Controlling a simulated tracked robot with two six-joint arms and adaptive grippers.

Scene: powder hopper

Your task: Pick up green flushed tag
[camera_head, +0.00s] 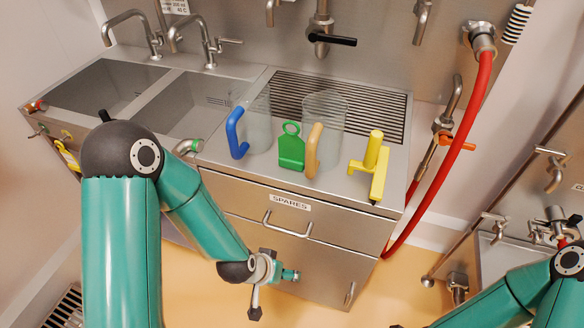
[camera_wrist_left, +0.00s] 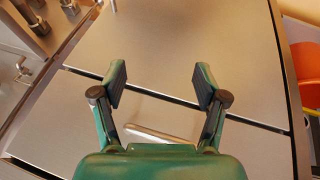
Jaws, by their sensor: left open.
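The green tag (camera_head: 291,150) stands on the steel counter between a jug with a blue handle and a jug with a tan handle. It has a ring at its top and a wide flat lower part. My left gripper (camera_head: 273,293) is low in front of the cabinet, below the drawer labelled SPARES and well below the tag. In the left wrist view it is open and empty (camera_wrist_left: 160,79), facing the cabinet front. The tag does not show in the left wrist view. My right arm enters at the lower right; its gripper is not visible.
The clear jugs with blue handle (camera_head: 235,135) and tan handle (camera_head: 313,150) flank the tag closely. A yellow object (camera_head: 378,170) stands at the counter's right. The drawer handle (camera_head: 287,226) sticks out in front. Sinks lie left; a red hose (camera_head: 460,135) hangs right.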

